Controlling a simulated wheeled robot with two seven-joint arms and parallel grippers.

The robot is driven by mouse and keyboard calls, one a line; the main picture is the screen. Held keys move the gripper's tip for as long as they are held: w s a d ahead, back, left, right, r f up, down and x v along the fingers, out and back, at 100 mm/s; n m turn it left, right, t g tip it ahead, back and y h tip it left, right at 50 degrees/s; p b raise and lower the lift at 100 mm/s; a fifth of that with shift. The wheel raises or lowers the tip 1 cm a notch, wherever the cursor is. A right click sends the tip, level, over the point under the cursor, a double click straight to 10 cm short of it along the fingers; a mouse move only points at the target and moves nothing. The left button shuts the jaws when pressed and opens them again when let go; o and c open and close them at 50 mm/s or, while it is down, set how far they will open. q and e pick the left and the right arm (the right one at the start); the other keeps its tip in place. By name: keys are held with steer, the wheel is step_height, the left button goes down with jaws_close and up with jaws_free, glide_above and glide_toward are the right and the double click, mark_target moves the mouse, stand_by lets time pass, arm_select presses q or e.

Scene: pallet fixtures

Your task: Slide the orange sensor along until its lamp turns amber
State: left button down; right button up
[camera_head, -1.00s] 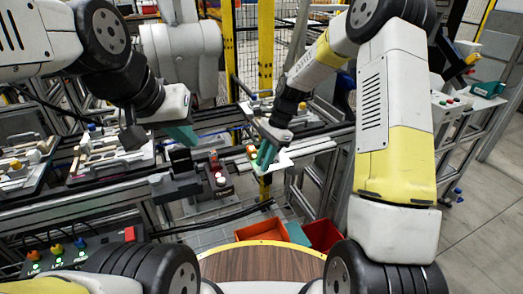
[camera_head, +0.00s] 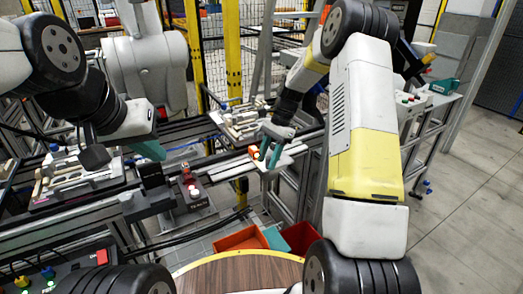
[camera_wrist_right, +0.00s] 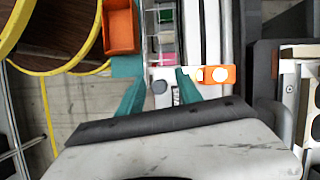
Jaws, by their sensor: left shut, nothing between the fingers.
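The orange sensor (camera_wrist_right: 229,75) sits on a pale rail in the right wrist view, with a pale round lamp on its face whose exact colour I cannot tell. In the head view the sensor (camera_head: 254,152) is a small orange patch beside my right gripper (camera_head: 268,152). My right gripper is open, its teal fingers apart; in the wrist view the gripper (camera_wrist_right: 160,92) has its right fingertip just left of the sensor. I cannot tell whether they touch. My left gripper (camera_head: 151,149) is shut and empty above the conveyor, away from the sensor.
A dark box with a red top and lit white button (camera_head: 194,194) stands left of the sensor. Fixtures on pallets (camera_head: 78,180) line the conveyor. Orange (camera_head: 242,238) and red (camera_head: 301,238) bins sit below, near a round wooden top (camera_head: 240,275). A button panel (camera_head: 75,272) is at lower left.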

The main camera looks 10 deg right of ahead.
steer(key=v, duration=0.7)
steer(key=shift+r, duration=0.3)
steer(key=shift+d, duration=0.1)
